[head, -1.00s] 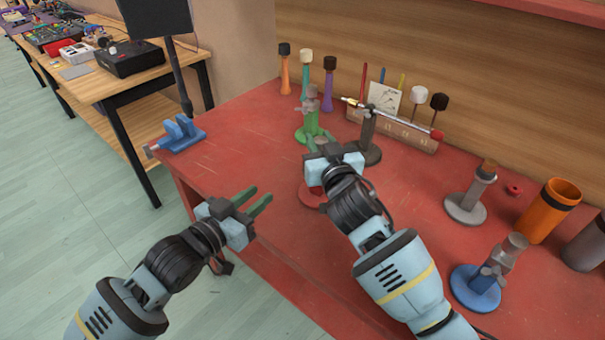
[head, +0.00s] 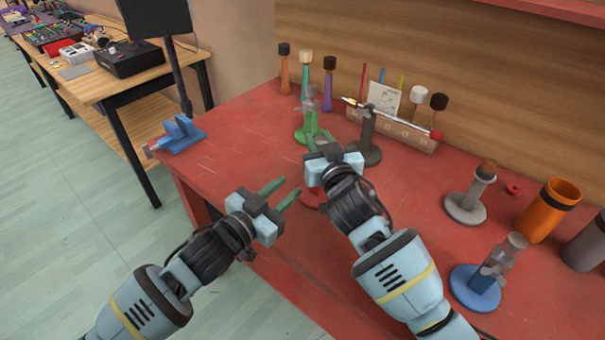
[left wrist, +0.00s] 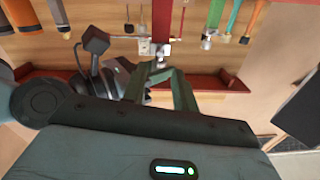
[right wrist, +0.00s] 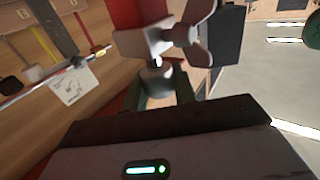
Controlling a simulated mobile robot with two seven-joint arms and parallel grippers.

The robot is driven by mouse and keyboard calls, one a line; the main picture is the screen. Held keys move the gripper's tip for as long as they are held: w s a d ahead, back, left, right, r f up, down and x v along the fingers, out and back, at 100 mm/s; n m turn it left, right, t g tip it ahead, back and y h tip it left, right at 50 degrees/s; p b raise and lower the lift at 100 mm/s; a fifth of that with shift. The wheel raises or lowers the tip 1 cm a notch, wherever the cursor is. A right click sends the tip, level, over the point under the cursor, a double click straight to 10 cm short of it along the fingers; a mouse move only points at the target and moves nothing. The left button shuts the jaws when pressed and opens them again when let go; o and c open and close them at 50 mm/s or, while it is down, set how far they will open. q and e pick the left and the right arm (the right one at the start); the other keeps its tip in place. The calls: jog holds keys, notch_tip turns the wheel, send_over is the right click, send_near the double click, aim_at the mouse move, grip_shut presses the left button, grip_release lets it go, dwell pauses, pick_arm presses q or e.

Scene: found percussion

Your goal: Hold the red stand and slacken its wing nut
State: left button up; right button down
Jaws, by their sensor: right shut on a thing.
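The red stand is mostly hidden behind my right gripper (head: 318,143) in the head view. Its red post (left wrist: 161,20) shows at the top of the left wrist view, with a pale clamp on it. In the right wrist view the stand's wing nut (right wrist: 200,38) sticks out beside the pale clamp block (right wrist: 138,44). My right gripper is shut on the stand's grey cylindrical top piece (right wrist: 156,78). My left gripper (head: 291,186) is open and empty, its fingers pointing toward the stand, apart from it.
A green stand (head: 310,120) and a dark stand (head: 366,145) are just behind. A blue clamp (head: 181,134) lies at the table's left. A grey stand (head: 466,205), blue stand (head: 478,287) and orange cup (head: 550,212) are at right. The table's front edge runs below my left gripper.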

pick_arm(q)
jog(key=x, duration=0.6)
jog(key=shift+w, duration=0.2)
jog(key=shift+d, duration=0.1)
grip_shut()
